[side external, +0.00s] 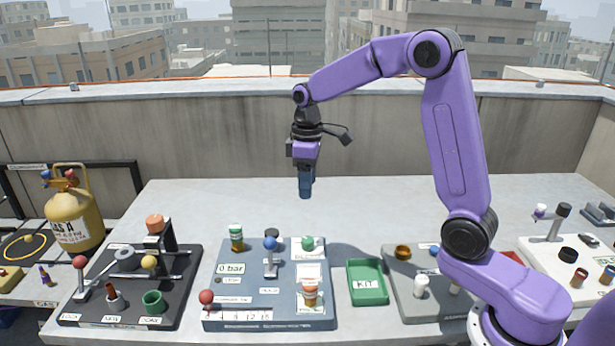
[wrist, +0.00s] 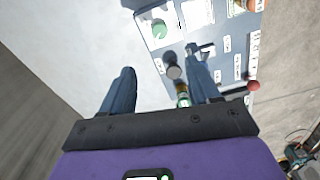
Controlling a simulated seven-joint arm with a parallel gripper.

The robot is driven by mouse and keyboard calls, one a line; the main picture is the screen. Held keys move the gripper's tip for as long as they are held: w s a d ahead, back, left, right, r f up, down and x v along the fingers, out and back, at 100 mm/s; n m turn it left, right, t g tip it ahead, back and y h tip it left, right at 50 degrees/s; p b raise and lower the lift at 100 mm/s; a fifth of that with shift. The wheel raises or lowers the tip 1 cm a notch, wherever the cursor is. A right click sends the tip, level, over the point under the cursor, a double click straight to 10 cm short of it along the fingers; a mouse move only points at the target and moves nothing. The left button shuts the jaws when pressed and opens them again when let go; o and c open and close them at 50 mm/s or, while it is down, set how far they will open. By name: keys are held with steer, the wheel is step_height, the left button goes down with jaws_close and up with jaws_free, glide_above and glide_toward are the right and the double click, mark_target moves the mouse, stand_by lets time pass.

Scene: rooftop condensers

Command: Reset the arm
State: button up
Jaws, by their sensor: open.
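My gripper (side external: 306,190) hangs from my purple arm, pointing down, above the back part of the grey table, behind the middle blue-grey panel (side external: 232,315). In the wrist view its two blue fingers (wrist: 162,88) are apart with nothing held between them. Part of the panel shows beyond the fingers in the wrist view, with a green knob (wrist: 159,28), a dark round knob (wrist: 173,71) and a red ball (wrist: 253,85). The fingers look clear of the panel and the table.
A dark panel (side external: 190,300) with levers stands at left, beside a yellow gas cylinder (side external: 75,210). A green KIT tray (side external: 367,296) lies right of the middle panel. A grey panel (side external: 405,300) and a white panel (side external: 540,255) are farther right. The table's back strip is bare.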

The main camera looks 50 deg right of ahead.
steer(key=shift+r, duration=0.45)
steer(key=s+a+n, duration=0.1)
steer(key=s+a, duration=0.3)
steer(key=s, duration=0.3)
steer(key=s+a+n, duration=0.2)
steer(key=s+a, duration=0.2)
steer(key=s, duration=0.3)
steer(key=s+d+f+n, duration=0.1)
steer(key=s, duration=0.8)
steer(key=s+d+f+n, duration=0.1)
steer(key=s, duration=0.8)
steer(key=shift+s+d+f+n, duration=0.15)
steer(key=shift+s+d+n, duration=0.1)
steer(key=shift+s+n, duration=0.1)
